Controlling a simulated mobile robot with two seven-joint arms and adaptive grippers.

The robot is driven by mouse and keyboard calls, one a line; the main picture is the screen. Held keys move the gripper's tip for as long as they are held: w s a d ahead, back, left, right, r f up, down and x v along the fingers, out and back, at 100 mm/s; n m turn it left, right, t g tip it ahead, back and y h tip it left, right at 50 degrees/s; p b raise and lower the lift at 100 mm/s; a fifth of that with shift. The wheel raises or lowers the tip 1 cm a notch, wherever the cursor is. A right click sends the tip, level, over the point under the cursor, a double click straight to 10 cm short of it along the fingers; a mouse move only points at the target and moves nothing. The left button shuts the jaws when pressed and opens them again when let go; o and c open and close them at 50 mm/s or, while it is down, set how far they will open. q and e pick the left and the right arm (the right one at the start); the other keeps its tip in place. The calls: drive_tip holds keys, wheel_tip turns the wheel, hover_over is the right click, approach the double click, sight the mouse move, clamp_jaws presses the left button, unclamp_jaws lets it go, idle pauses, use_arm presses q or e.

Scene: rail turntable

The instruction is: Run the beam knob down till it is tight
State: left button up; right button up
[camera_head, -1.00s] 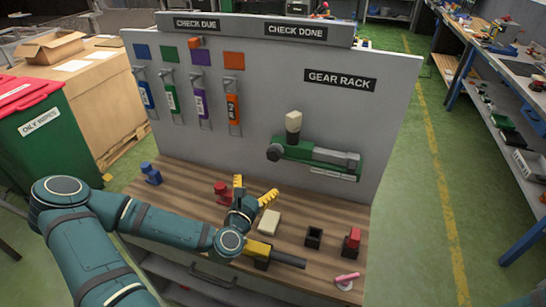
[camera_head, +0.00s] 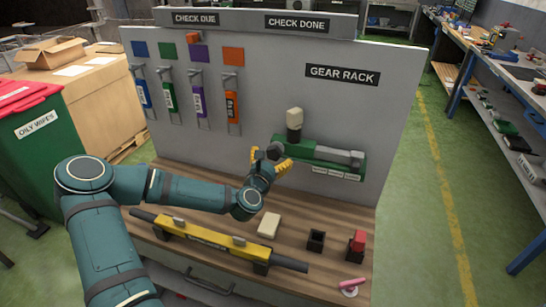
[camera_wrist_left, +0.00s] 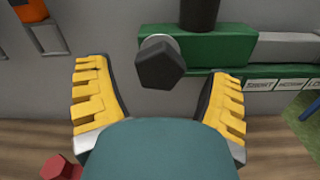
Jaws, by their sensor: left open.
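A dark hexagonal knob (camera_wrist_left: 160,63) on a short light shaft sticks out from a green fixture (camera_wrist_left: 222,47) in the left wrist view. I take it for the beam knob. In the head view the green fixture (camera_head: 318,157) is mounted on the grey panel below the GEAR RACK sign. A black post with a cream top (camera_head: 294,115) stands on it. My left gripper (camera_head: 271,162) is open in front of the knob. In the left wrist view its yellow fingers (camera_wrist_left: 160,95) stand apart on either side of it, with gaps visible. My right gripper is not in view.
A yellow beam (camera_head: 205,237) with dark ends lies along the bench (camera_head: 335,225). A cream block (camera_head: 269,224), a black open box (camera_head: 316,240) and a red-topped block (camera_head: 356,243) stand near it. Coloured tags hang on the panel at left. A red piece (camera_wrist_left: 60,167) shows low in the wrist view.

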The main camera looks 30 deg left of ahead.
use_arm(q)
drive_tip(key=shift+w+a, duration=0.1)
drive_tip(key=shift+w, duration=0.45)
